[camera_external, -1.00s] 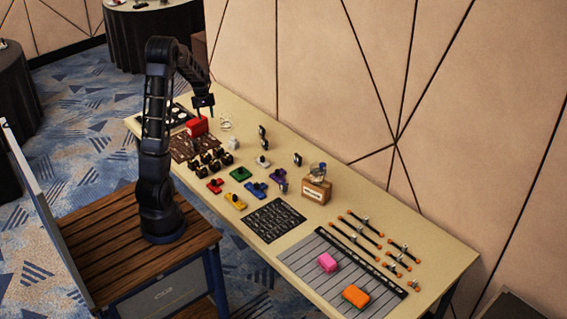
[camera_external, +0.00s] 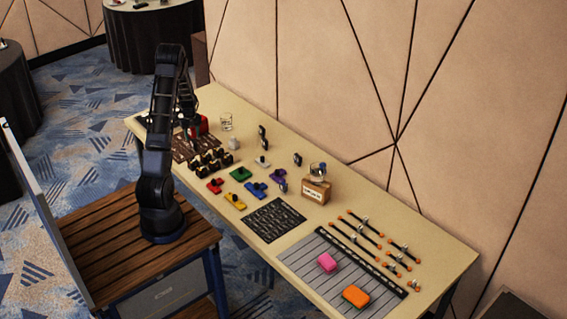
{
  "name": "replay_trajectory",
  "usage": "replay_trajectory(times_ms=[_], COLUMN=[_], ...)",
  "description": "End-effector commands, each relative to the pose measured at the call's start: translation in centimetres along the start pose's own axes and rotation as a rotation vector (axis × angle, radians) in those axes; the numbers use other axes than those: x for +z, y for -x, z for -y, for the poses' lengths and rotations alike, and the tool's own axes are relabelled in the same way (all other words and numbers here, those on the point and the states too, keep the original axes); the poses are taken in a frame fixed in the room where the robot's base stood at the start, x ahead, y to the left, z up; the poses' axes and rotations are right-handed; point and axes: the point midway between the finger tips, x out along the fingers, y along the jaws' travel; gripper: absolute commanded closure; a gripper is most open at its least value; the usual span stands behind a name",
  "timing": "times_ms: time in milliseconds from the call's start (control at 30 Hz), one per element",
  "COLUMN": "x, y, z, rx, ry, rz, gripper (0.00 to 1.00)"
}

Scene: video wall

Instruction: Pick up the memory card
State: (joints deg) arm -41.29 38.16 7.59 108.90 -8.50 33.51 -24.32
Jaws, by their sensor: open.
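I cannot make out a memory card for certain; items on the table are too small to tell apart. My gripper (camera_external: 190,136) is low over the far left part of the table, partly hidden by my own arm. It appears just above or beside the dark brown patterned mat (camera_external: 180,154), close to a red box (camera_external: 202,124). The jaws are open, and I see nothing held in them.
Several black-and-tan items (camera_external: 212,160) stand just right of the mat. Coloured pieces, including a green one (camera_external: 240,174), lie mid-table. A wall runs behind the table.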

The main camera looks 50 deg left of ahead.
Motion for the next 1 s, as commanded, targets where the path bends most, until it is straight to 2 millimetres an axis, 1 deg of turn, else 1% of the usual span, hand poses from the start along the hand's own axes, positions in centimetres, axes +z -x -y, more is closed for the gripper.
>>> replay_trajectory(times_ms=[33,267,367,500,600,833,867,1000], x=[0.0,0.1,0.2,0.3,0.3,0.2,0.2,0.3], y=[-0.6,-2.0,-3.1,-5.1,-6.1,-6.3,-6.3,-6.3], z=[0.1,0.1,0.1,0.0,0.0,0.0,0.0,0.0], rx=[-0.001,-0.001,-0.001,-0.001,0.0,0.0,0.0,0.0], ry=[0.001,0.001,0.0,0.0,0.0,0.0,0.0,0.0], rz=[0.001,0.001,0.002,0.002,0.0,-0.001,-0.001,-0.001], gripper=[0.55,0.55,0.55,0.55,0.55,0.55,0.56,0.84])
